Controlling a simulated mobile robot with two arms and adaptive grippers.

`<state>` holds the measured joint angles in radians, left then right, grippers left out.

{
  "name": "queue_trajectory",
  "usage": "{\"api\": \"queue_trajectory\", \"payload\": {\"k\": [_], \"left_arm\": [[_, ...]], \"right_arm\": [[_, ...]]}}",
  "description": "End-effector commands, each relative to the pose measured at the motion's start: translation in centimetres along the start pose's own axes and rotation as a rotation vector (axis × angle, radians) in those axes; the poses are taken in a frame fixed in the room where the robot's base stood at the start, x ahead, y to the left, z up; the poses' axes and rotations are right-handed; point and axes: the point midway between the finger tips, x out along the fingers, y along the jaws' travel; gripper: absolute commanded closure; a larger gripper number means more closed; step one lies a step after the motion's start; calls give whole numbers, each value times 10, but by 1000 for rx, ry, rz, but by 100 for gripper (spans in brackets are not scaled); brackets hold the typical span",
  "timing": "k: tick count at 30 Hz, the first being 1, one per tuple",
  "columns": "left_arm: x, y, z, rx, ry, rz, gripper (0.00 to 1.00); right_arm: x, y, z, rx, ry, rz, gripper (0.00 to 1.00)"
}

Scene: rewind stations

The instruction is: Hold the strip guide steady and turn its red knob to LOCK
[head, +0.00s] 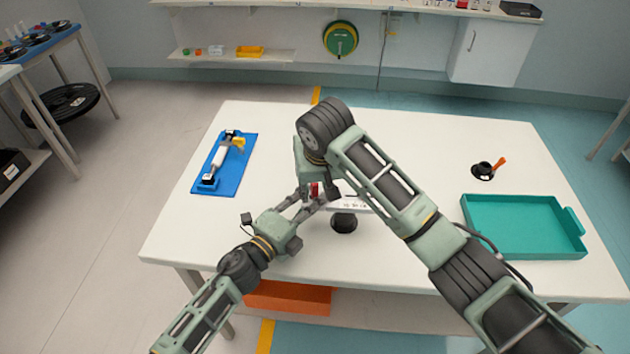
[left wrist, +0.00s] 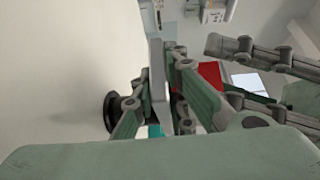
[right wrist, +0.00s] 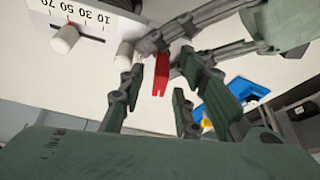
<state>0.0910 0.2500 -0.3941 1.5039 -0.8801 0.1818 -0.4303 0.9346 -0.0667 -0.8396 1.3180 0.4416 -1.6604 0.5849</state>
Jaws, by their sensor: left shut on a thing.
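The strip guide (head: 352,204) is a pale plate on a round black base (head: 344,222) near the table's middle. Its numbered scale (right wrist: 85,16) shows in the right wrist view. My left gripper (head: 312,203) is shut on the guide's left end; in the left wrist view the guide's grey plate (left wrist: 158,82) sits between its pads. The red knob (head: 314,189) is close beside that grip and also shows in the left wrist view (left wrist: 210,76). My right gripper (right wrist: 155,103) is open, its fingers on either side of the red knob (right wrist: 161,74). Contact with the knob cannot be told.
A blue board with a roller device (head: 232,170) lies at the table's left. A teal tray (head: 525,227) is at the right, with a small black holder (head: 482,171) behind it. My right arm hides part of the table's middle. An orange bin (head: 288,298) is below.

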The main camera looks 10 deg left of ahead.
Motion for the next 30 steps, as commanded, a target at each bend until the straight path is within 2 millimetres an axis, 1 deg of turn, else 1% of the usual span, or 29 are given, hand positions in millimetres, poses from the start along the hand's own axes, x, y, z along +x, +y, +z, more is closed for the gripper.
{"api": "queue_trajectory", "payload": {"k": [4,7,11,15,18,21,25,30], "left_arm": [[0,2,0,0,-1,3,100],[0,1,0,1,-1,3,100],[0,2,0,1,-1,3,100],[0,2,0,1,-1,3,100],[0,2,0,1,-1,3,100],[0,2,0,0,-1,3,100],[0,2,0,0,-1,3,100],[0,2,0,0,-1,3,100]], "right_arm": [[-4,0,0,0,1,-1,70],[-17,-1,-1,0,3,-2,70],[-43,-1,-1,0,5,-3,70],[-74,-1,-1,-1,4,-2,70],[-92,-1,-1,-1,4,-2,70],[-107,0,-1,-1,2,-1,70],[-117,0,0,0,1,-1,70],[-120,0,0,1,0,-1,70]]}}
